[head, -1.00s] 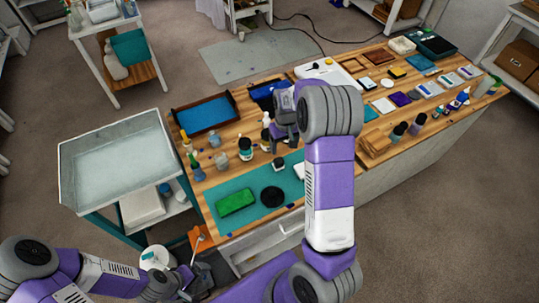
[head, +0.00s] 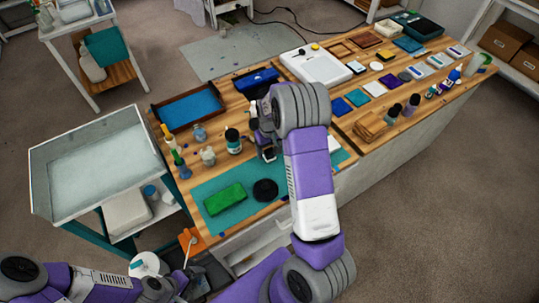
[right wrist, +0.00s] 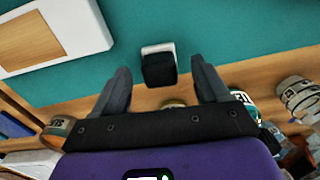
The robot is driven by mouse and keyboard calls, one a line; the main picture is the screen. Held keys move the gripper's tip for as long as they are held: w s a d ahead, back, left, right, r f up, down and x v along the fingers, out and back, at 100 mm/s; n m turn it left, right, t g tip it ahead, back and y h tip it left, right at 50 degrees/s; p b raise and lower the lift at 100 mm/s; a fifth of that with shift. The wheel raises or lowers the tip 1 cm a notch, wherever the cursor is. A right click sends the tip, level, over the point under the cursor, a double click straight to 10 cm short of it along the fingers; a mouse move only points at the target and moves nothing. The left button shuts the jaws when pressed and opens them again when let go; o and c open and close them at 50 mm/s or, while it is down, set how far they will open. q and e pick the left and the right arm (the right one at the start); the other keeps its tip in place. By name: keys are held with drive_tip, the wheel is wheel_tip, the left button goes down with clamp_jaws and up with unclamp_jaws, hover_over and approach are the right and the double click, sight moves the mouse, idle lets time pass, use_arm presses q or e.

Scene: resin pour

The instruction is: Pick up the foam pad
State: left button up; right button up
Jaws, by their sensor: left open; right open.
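A small black block with a white edge (right wrist: 158,68) sits on the teal mat in the right wrist view, ahead of and between the two fingers. It also shows partly in the head view (head: 268,154), under my right gripper (head: 262,140). My right gripper (right wrist: 160,88) is open and empty. A green rectangular pad (head: 225,199) lies flat on the teal mat (head: 240,178), beside a round black disc (head: 265,190). I cannot tell for sure which piece is the foam pad. My left gripper (head: 192,281) is open, low at the bottom left, away from the mat.
Several bottles (head: 233,141) stand left of my right gripper. A blue-lined tray (head: 190,108) is behind them. A white panel with a brown inset (right wrist: 55,35) lies at upper left in the wrist view.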

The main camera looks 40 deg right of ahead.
sight(270, 151)
wheel_tip(270, 151, down, 2)
drive_tip(key=shift+f, duration=0.1)
drive_tip(key=c, duration=1.1)
wheel_tip(270, 151, up, 10)
drive_tip(key=shift+r+p, duration=0.1)
drive_tip(key=shift+p, duration=0.4)
drive_tip(key=o, duration=0.5)
drive_tip(key=c, duration=0.4)
